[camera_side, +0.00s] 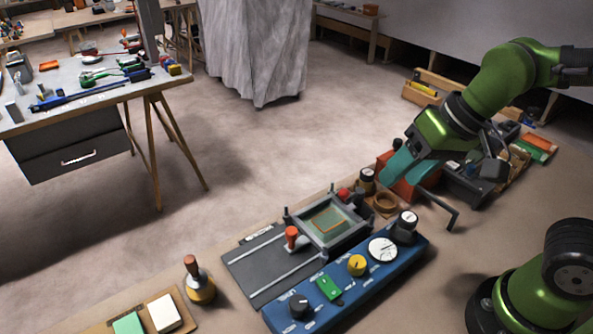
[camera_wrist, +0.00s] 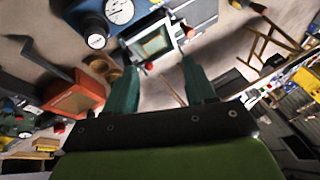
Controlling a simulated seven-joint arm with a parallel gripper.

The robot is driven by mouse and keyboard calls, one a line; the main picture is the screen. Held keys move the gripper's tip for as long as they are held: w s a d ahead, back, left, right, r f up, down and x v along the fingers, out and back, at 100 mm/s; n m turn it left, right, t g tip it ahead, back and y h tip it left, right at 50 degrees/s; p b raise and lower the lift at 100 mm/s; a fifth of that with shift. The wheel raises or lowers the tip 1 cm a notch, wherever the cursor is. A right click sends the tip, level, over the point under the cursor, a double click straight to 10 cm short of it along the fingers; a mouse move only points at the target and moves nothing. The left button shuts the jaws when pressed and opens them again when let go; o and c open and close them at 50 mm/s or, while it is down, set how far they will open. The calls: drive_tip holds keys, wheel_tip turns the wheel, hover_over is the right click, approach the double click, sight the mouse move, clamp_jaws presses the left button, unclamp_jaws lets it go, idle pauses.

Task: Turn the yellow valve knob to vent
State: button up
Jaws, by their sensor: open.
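The yellow valve knob (camera_side: 357,264) is on top of the long blue panel (camera_side: 345,290), between a green switch (camera_side: 329,287) and a white dial gauge (camera_side: 383,248). Its pointer setting is too small to read. My gripper (camera_side: 392,175) is open and empty, beyond the panel's far right end and well apart from the knob. In the wrist view its two teal fingers (camera_wrist: 161,68) are spread apart. That view shows part of the blue panel (camera_wrist: 88,20) and the gauge (camera_wrist: 120,10) at the top; the yellow knob is not visible there.
A black knob (camera_side: 299,305) is at the panel's near end. A grey fixture with a framed window (camera_side: 335,222) and red-topped handle (camera_side: 291,236) stands beside the panel. An orange box (camera_wrist: 75,98) and a bent black handle (camera_side: 447,212) are near my gripper.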

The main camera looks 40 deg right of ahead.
sight(358, 261)
drive_tip(key=a+f+m+g+h, duration=0.1)
drive_tip(key=a+m+g+h, duration=0.1)
drive_tip(key=a+m, duration=0.3)
drive_tip(key=shift+a+f+g, duration=0.25)
drive_tip(key=shift+a+g, duration=0.55)
drive_tip(key=shift+a, duration=0.15)
drive_tip(key=f+m, duration=0.2)
drive_tip(key=f, duration=0.3)
drive_tip(key=f+m, duration=0.2)
drive_tip(key=f, duration=0.3)
drive_tip(key=f+m+h, duration=0.1)
drive_tip(key=f+m, duration=0.1)
drive_tip(key=f, duration=0.4)
drive_tip(key=shift+w+g, duration=0.3)
drive_tip(key=shift+w, duration=0.05)
drive_tip(key=c, duration=1)
